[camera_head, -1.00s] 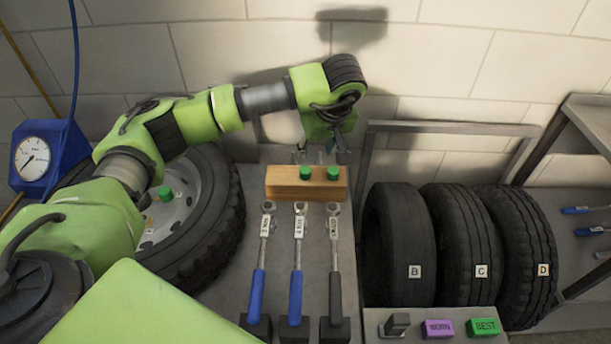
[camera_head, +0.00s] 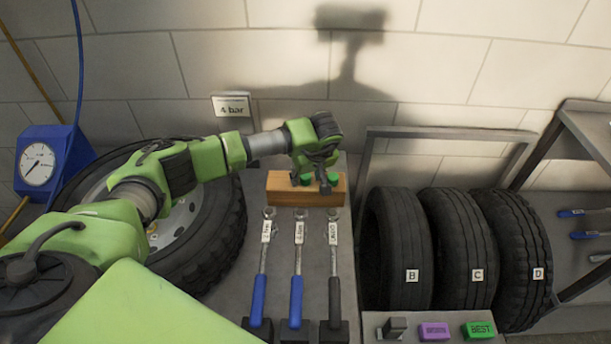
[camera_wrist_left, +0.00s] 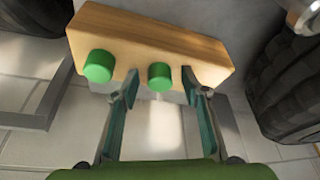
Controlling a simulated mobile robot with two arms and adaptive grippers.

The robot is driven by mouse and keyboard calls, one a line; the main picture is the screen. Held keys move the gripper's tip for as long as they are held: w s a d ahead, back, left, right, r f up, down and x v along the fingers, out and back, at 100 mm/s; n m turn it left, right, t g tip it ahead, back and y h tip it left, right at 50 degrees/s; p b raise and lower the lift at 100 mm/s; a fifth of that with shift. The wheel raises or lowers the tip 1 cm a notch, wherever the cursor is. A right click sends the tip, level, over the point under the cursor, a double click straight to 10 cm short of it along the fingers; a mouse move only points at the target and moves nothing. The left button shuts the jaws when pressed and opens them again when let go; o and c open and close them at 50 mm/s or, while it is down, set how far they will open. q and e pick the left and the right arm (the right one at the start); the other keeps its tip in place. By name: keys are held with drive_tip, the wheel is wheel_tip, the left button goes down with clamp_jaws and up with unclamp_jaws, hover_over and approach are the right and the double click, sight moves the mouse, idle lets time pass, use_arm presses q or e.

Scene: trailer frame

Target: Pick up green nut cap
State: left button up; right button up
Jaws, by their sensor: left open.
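A wooden block (camera_head: 280,190) stands on the bench with two green nut caps on it, the left cap (camera_head: 306,180) and the right cap (camera_head: 333,178). My left gripper (camera_head: 311,184) is at the block, its open fingers either side of the left cap and partly covering it. In the left wrist view, the open fingers (camera_wrist_left: 160,88) reach the edge of the wooden block (camera_wrist_left: 140,36). One green cap (camera_wrist_left: 160,77) lies between the fingertips, apparently ungripped. The other green cap (camera_wrist_left: 98,66) is outside them. My right gripper is not in view.
Several torque wrenches (camera_head: 297,265) lie in front of the block. A wheel (camera_head: 222,222) lies left, partly under my arm. Upright tires (camera_head: 455,250) stand right. A blue gauge (camera_head: 40,163) is at far left; a "4 bar" sign (camera_head: 232,106) is on the wall.

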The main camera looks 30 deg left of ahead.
use_arm(q)
drive_tip(key=c, duration=0.8)
drive_tip(key=shift+r, duration=0.1)
